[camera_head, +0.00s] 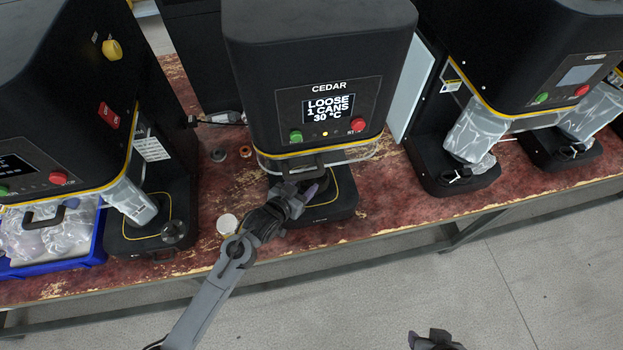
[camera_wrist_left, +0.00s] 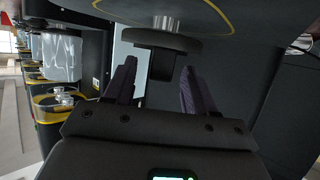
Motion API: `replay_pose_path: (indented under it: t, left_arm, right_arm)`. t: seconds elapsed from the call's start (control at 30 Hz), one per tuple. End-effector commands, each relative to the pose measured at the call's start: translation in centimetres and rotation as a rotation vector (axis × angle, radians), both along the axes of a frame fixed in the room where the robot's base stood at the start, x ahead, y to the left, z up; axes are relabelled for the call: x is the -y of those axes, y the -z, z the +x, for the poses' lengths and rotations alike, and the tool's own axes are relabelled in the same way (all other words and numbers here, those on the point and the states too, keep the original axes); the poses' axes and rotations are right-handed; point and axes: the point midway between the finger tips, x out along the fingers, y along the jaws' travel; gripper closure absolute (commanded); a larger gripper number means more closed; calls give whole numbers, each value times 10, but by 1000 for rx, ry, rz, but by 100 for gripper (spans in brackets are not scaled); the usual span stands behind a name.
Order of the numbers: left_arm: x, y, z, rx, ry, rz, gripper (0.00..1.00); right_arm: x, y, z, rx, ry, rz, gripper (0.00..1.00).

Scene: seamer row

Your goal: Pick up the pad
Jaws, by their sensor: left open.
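In the left wrist view, a dark round disc, which looks like the pad (camera_wrist_left: 150,41), sits just ahead of my left gripper (camera_wrist_left: 156,80). A short metal stem adjoins it, and a dark block shows at its near side, between the fingers' lines. The left fingers are spread and apart from each other; I cannot tell whether they touch the block. In the head view my left gripper (camera_head: 308,192) is at the base of the CEDAR machine (camera_head: 322,108), and the pad is not clearly seen there. My right gripper (camera_head: 435,340) shows only partly at the bottom edge.
Other black machines stand left (camera_head: 60,110) and right (camera_head: 510,60) on the worn red bench (camera_head: 385,212). A white round item (camera_head: 227,223) lies left of my left gripper. A blue bin (camera_head: 85,257) with clear bags is at far left. Open floor lies in front.

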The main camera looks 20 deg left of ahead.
Motion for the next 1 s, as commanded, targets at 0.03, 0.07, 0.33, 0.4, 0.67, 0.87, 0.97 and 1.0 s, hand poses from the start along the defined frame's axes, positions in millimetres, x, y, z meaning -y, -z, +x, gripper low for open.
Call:
replay_pose_path:
  t: [0.03,0.07,0.33,0.4,0.67,0.87,0.97,1.0]
  left_arm:
    - [1,2,5,2,0,0,45]
    - [2,3,8,1,0,0,45]
    - [3,5,13,0,0,0,45]
    - [3,5,13,0,0,0,45]
    - [3,5,13,0,0,0,83]
    - [3,5,13,0,0,0,100]
    - [3,5,12,0,0,0,100]
    - [3,5,13,0,0,0,100]
  right_arm:
    - [1,2,0,0,-1,-2,57]
    - [1,2,0,0,-2,-4,57]
    - [1,3,0,0,-4,-5,57]
    - [1,3,0,0,-4,-5,57]
    - [0,3,0,0,-1,-1,57]
    - [-1,3,0,0,3,3,57]
    - [-1,3,0,-1,4,4,57]
    - [-1,3,0,-1,4,4,57]
